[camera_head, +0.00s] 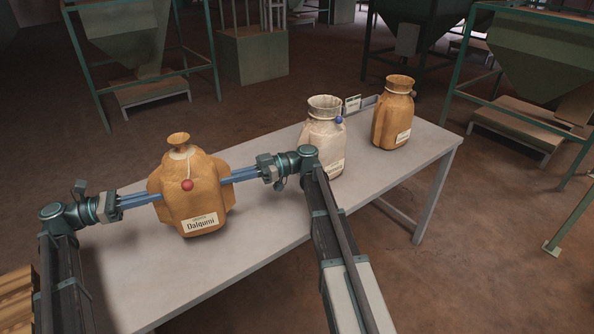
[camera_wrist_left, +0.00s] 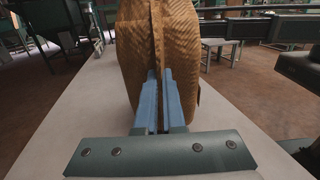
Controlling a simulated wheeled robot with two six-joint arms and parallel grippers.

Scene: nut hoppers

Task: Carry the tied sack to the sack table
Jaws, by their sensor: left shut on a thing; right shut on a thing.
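The tied sack (camera_head: 205,199) is tan, with a cinched neck, a red bead on its tie and a label reading Dalquni. It is upright at the left part of the light grey table (camera_head: 268,250); I cannot tell whether its base touches the top. My left gripper (camera_head: 157,197) is shut on its left side, and my right gripper (camera_head: 226,178) is shut on its right side. In the left wrist view the blue fingers (camera_wrist_left: 159,100) pinch a fold of the woven sack (camera_wrist_left: 180,50).
A pale sack with a blue bead (camera_head: 324,142) and another tan sack (camera_head: 391,115) stand further right on the table. A small sign (camera_head: 353,104) is behind them. Green-framed hoppers (camera_head: 128,35) stand on the brown floor behind. A wooden stack (camera_head: 18,300) is at the lower left.

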